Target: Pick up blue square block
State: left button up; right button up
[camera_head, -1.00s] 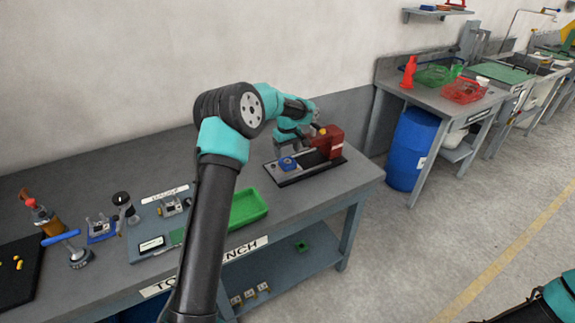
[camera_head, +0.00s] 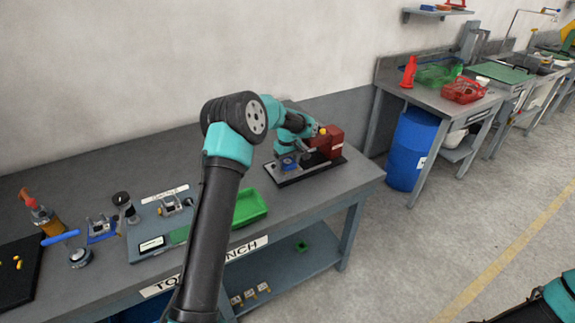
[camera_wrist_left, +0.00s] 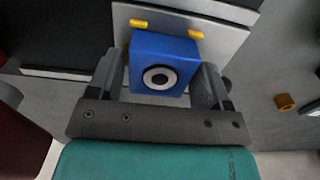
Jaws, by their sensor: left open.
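The blue square block (camera_wrist_left: 164,64) shows in the left wrist view, with a white ring and dark centre on its face. My left gripper (camera_wrist_left: 160,80) is open, with one finger on each side of the block. I cannot tell whether the fingers touch it. In the head view the blue block (camera_head: 288,163) sits on the dark-based fixture (camera_head: 310,172) on the bench, partly hidden by my left gripper (camera_head: 286,155) just above it. My right gripper is not in view.
A red block-shaped part (camera_head: 332,142) stands right beside my left wrist on the fixture. A green tray (camera_head: 250,207) lies left of it. Small yellow pegs (camera_wrist_left: 139,23) are beyond the block in the wrist view. Tools stand at the bench's left.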

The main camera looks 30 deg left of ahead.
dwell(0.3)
pick_arm(q)
jog(key=c, duration=0.8)
jog(key=shift+r, duration=0.1)
jog(key=shift+c, duration=0.2)
jog(key=shift+r, duration=1.3)
jog(key=shift+s+d+r, duration=0.15)
jog(key=shift+s+r, duration=0.15)
jog(key=shift+r, duration=0.2)
jog(key=s+d+r, duration=0.1)
jog(key=s+d, duration=0.7)
jog(key=s, duration=0.5)
jog(key=shift+r, duration=0.15)
